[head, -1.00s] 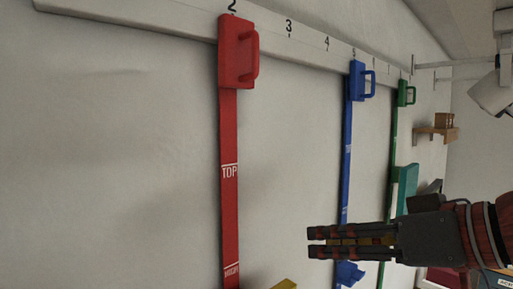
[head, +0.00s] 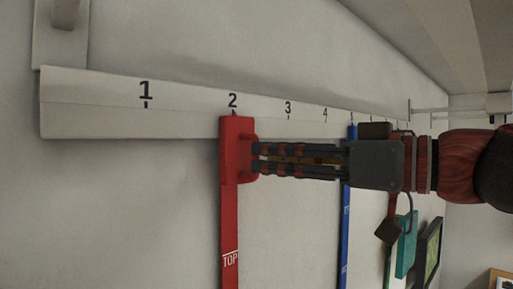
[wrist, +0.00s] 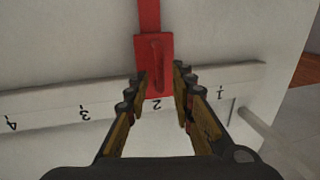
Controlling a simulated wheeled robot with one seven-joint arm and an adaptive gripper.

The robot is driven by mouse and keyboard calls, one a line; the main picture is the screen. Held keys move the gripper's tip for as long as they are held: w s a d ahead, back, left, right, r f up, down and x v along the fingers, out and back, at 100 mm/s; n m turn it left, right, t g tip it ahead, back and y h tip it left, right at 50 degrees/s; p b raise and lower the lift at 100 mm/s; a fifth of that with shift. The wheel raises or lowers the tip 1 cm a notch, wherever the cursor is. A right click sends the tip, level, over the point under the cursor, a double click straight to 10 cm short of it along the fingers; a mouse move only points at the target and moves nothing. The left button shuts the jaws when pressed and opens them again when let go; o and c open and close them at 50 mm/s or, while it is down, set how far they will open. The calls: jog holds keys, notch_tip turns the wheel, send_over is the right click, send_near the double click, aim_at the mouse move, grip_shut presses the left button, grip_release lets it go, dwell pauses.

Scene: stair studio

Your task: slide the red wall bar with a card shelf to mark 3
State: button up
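The red wall bar (head: 229,215) hangs upright from the white numbered rail (head: 190,112), its red top block under mark 2. TOP is printed on the bar. In the wrist view the red bar's block (wrist: 141,50) carries a raised handle (wrist: 157,55). My gripper (head: 258,159) is at the handle, its fingers pointing left. In the wrist view my gripper (wrist: 161,78) is open, one finger on each side of the handle, with gaps showing. I cannot tell whether a fingertip touches. The card shelf is out of view.
Mark 3 (head: 288,107) is right of the red bar, and the rail between them is clear. A blue bar (head: 346,225) hangs near mark 5, partly behind my gripper. A teal panel (head: 406,245) and a framed picture (head: 428,250) are farther right. A bracket (head: 62,30) is at upper left.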

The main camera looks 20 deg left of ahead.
aim_at(256, 156)
jog(key=shift+p+x, duration=0.65)
jog(key=shift+x, duration=1.4)
jog(key=c, duration=0.3)
grip_shut()
